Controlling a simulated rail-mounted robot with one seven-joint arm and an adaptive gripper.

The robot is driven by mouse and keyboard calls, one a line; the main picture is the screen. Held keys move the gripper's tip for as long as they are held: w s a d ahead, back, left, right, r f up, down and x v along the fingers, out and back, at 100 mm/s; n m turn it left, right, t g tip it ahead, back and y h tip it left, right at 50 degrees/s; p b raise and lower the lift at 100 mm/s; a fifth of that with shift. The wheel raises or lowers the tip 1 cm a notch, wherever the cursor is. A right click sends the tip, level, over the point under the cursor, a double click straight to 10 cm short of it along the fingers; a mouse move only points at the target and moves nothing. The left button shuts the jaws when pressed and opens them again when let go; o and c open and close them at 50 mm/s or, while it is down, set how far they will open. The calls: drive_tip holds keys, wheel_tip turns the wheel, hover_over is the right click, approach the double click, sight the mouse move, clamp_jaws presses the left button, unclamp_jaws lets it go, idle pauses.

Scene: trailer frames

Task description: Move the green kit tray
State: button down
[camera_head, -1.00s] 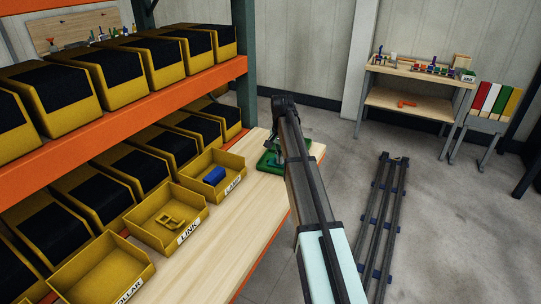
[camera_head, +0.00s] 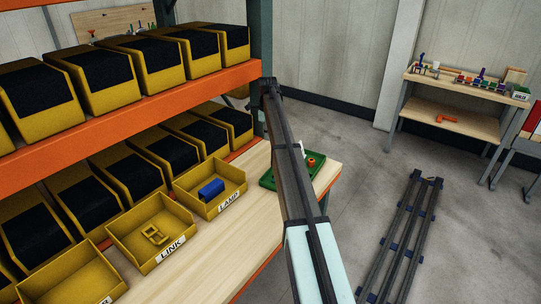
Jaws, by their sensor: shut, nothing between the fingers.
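The green kit tray (camera_head: 322,171) lies on the light wooden worktop at its far end, beyond the open bins. My arm crosses in front of the tray and hides its middle; green edges show on both sides. An orange ring-like part (camera_head: 311,161) sits in the tray on the right of the arm. A small white piece shows at the tray's back, partly covered. My gripper is hidden behind my own arm, so its place relative to the tray cannot be seen.
Yellow bins labelled LINK (camera_head: 152,233) and LAMP (camera_head: 212,187) line the worktop (camera_head: 205,241); LAMP holds a blue part. An orange shelf beam (camera_head: 130,109) runs above. A bench (camera_head: 455,79) stands at the back right. Dark rails (camera_head: 405,235) lie on the floor.

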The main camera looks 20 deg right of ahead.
sight(268, 160)
drive_tip(key=shift+m, duration=0.4)
wheel_tip(268, 160, down, 10)
drive_tip(key=p, duration=0.3)
drive_tip(key=shift+s, duration=0.1)
drive_tip(key=s+d, duration=0.1)
drive_tip(key=s+d+p, duration=0.1)
drive_tip(key=shift+s+r, duration=0.15)
drive_tip(key=shift+s, duration=0.2)
drive_tip(key=shift+s+d, duration=0.2)
drive_tip(key=shift+s, duration=0.05)
